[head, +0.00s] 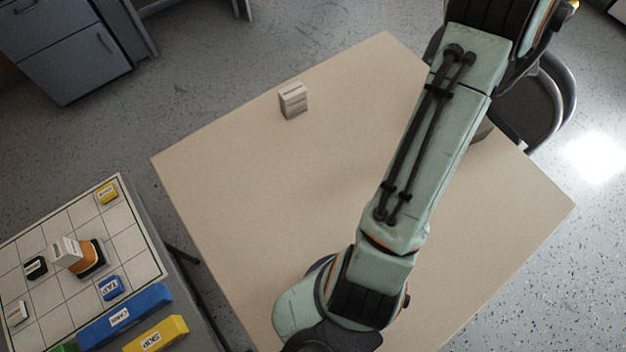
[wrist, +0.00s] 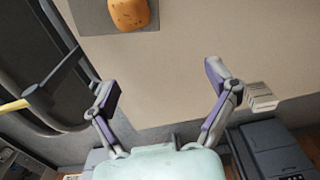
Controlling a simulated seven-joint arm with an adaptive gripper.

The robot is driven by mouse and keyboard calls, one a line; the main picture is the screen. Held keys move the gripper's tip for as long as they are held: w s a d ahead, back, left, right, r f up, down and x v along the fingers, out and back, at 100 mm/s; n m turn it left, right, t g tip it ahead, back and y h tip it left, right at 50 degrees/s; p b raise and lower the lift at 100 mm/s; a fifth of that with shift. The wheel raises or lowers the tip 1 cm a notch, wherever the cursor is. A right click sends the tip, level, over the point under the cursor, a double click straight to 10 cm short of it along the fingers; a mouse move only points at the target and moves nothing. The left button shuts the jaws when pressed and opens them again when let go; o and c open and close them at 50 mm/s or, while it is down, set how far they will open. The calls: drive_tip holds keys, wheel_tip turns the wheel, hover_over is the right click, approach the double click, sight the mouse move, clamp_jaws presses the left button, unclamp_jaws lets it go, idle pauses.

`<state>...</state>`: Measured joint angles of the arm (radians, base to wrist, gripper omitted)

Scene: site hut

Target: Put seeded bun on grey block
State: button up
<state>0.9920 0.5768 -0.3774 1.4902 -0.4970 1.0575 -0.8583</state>
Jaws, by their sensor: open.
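The seeded bun (wrist: 129,13), orange-brown with small dark specks, shows at the top of the wrist view. It appears to rest on the flat grey top of the grey block (wrist: 95,18). In the head view only a small part of the grey block (head: 484,131) shows beside my arm, near the table's right side; the bun is hidden there. My gripper (wrist: 164,82) is open and empty, with its two fingers wide apart. The bun lies beyond the fingertips, not between them. My arm hides the gripper in the head view.
A small whitish box (head: 293,101) stands at the table's (head: 250,180) back left; it also shows in the wrist view (wrist: 262,97). A white board (head: 130,243) with several small items is at the lower left. A dark chair (head: 530,105) is beyond the right edge. The table's left half is mostly clear.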

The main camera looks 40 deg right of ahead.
drive_tip(key=w+a+r, duration=0.2)
drive_tip(key=w+a, duration=0.1)
drive_tip(key=a, duration=0.5)
drive_tip(key=w+a+r+y, duration=0.1)
drive_tip(key=w+a+r, duration=0.15)
drive_tip(key=a, duration=0.65)
drive_tip(key=w+a+r, duration=0.2)
drive_tip(key=a, duration=0.6)
drive_tip(key=s+a+f, duration=0.1)
drive_tip(key=s+a, duration=0.4)
drive_tip(key=a, duration=0.3)
drive_tip(key=s+a+f+n, duration=0.1)
drive_tip(key=s+a, duration=0.5)
drive_tip(key=a, duration=0.2)
drive_tip(key=shift+s+g, duration=0.3)
drive_tip(key=shift+f, duration=0.1)
